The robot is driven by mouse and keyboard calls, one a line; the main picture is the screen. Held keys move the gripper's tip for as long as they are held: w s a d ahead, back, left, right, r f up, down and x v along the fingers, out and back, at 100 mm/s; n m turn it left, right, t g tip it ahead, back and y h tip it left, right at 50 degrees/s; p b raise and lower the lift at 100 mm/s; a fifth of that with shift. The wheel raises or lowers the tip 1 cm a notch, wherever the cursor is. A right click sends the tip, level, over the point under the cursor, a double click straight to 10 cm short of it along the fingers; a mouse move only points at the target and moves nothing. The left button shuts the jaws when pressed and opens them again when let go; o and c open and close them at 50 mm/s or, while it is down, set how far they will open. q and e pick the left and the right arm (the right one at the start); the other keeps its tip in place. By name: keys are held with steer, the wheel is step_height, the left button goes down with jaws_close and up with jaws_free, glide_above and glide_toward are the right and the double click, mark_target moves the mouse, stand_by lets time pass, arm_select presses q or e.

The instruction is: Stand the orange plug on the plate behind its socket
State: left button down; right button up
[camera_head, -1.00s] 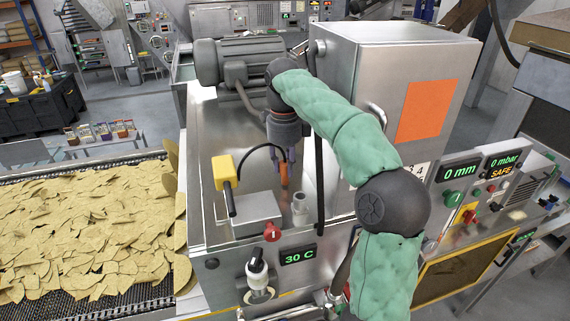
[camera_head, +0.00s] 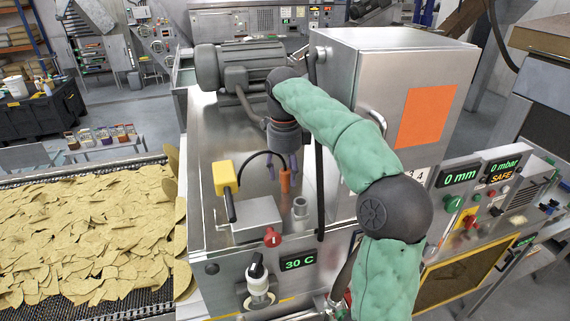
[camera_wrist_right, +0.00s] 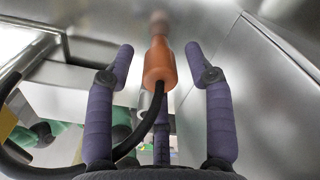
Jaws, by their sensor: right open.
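The orange plug (camera_head: 285,182) is upright on the bare steel plate (camera_head: 207,150), behind and slightly left of the grey cylindrical socket (camera_head: 300,207). My right gripper (camera_head: 282,170) is above the plug, with its fingers spread on either side. In the right wrist view the plug (camera_wrist_right: 160,65) sits between the open fingers (camera_wrist_right: 158,62), with a gap on both sides. The plug's far end meets a blurred reflection in the steel, so exact contact is hard to see. A black cable runs from the plug's near end. My left gripper is not in view.
A yellow cable box (camera_head: 225,175) stands left of the plug, beside a low steel block (camera_head: 257,217). A red knob (camera_head: 272,237) is in front. A motor (camera_head: 240,63) lies behind, and a tall cabinet (camera_head: 400,60) rises to the right. Chips (camera_head: 90,230) cover the conveyor at left.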

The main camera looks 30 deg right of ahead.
mark_target(285, 170)
steer(key=shift+r, duration=3.8)
